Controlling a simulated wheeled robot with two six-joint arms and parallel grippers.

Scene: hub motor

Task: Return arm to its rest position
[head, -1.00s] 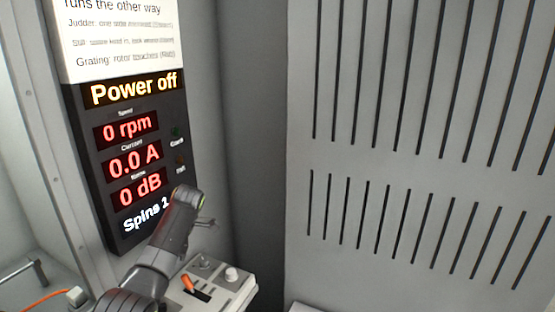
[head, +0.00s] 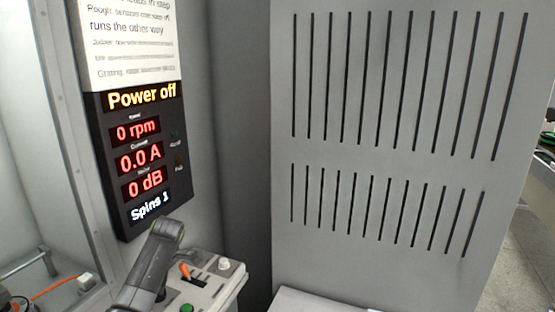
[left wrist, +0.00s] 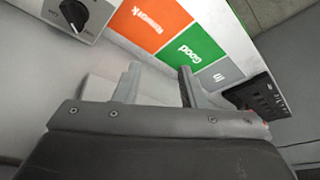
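My left arm comes in from the bottom left of the head view, its grey link in front of the control box (head: 215,284). The left gripper's fingers are not clear in the head view. In the left wrist view the left gripper (left wrist: 157,82) has its two fingers apart, with nothing between them. Beyond the fingers are an orange "Rework" panel (left wrist: 150,22) and a green "Good" panel (left wrist: 200,55). My right gripper is not in view.
A dark display (head: 140,155) reads "Power off", 0 rpm, 0.0 A and 0 dB. A slotted grey panel (head: 385,165) stands to the right. A black knob (left wrist: 74,14) shows in the left wrist view.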

